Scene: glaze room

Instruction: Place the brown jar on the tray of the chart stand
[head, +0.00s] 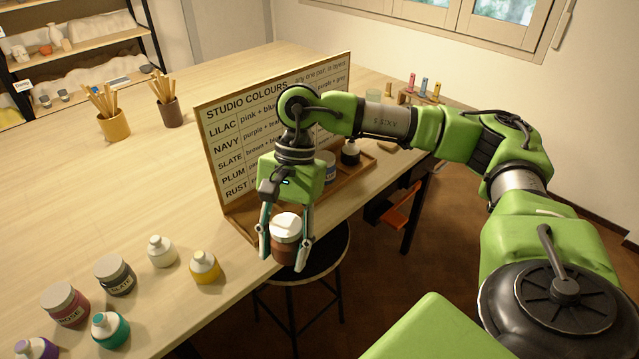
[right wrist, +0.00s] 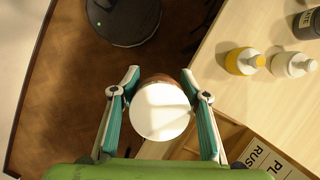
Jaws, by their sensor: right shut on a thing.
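The brown jar (head: 284,247) with a white lid is upright between the fingers of my right gripper (head: 284,256). The right wrist view shows the jar's round white lid (right wrist: 160,111) from above, with a finger on each side. My right gripper is shut on it. It hangs in front of the table edge, near the left end of the chart stand. The chart stand (head: 228,101) is a board of colour names with a wooden tray (head: 371,159) along its foot. A blue-labelled jar (head: 327,170) and a dark bottle (head: 350,153) stand in the tray. My left gripper is not in view.
Several paint pots stand at the table's front left, including a yellow bottle (head: 205,268), a white bottle (head: 161,252) and a slate jar (head: 115,275). A round stool (head: 325,262) is below the table edge. Two brush pots stand behind.

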